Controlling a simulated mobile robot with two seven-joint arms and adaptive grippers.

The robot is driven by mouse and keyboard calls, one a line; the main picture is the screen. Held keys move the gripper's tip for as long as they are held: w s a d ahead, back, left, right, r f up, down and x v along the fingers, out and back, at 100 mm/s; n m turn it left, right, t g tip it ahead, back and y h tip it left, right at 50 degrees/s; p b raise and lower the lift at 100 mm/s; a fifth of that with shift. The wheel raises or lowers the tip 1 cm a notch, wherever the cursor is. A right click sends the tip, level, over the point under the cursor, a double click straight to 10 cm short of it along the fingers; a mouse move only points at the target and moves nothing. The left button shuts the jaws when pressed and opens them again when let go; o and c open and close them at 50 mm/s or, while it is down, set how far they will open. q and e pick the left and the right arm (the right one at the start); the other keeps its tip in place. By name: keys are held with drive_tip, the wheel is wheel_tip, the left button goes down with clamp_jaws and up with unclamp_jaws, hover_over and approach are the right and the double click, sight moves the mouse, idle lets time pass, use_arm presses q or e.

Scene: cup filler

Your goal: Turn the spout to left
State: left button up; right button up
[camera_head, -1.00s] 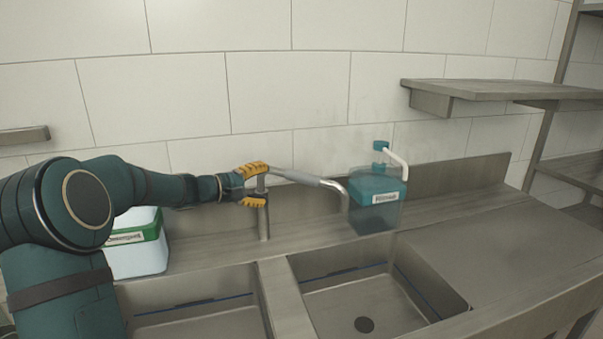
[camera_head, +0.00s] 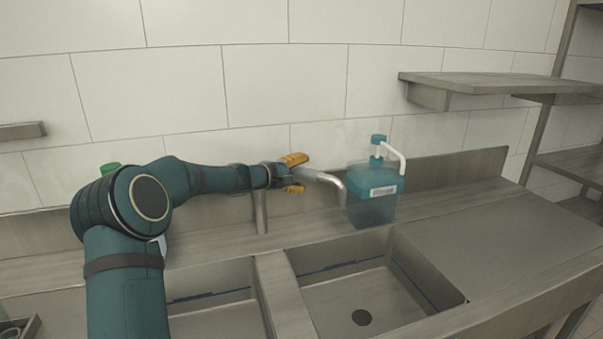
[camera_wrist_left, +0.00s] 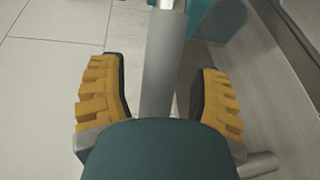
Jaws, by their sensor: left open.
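The metal spout (camera_head: 328,178) reaches right from the top of its upright pipe (camera_head: 260,212) over the right basin, its tip bent down near the teal bottle. My left gripper (camera_head: 298,173) is open, with its yellow fingers above and below the spout near its middle in the head view. In the left wrist view, the spout (camera_wrist_left: 164,62) runs between the two open fingers (camera_wrist_left: 160,100), with a gap on each side. My gripper and forearm hide the part of the spout close to the pipe. My right gripper is not in view.
A teal soap bottle (camera_head: 371,206) with a white pump stands just right of the spout tip. Two basins lie below, the right basin (camera_head: 365,295) empty. A wall shelf (camera_head: 500,84) hangs at upper right. The right counter (camera_head: 470,240) is clear.

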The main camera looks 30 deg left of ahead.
use_arm(q)
drive_tip(key=shift+w+d, duration=0.15)
drive_tip(key=shift+w, duration=0.1)
clamp_jaws()
drive_tip(key=shift+s, duration=0.1)
drive_tip(key=shift+s, duration=0.1)
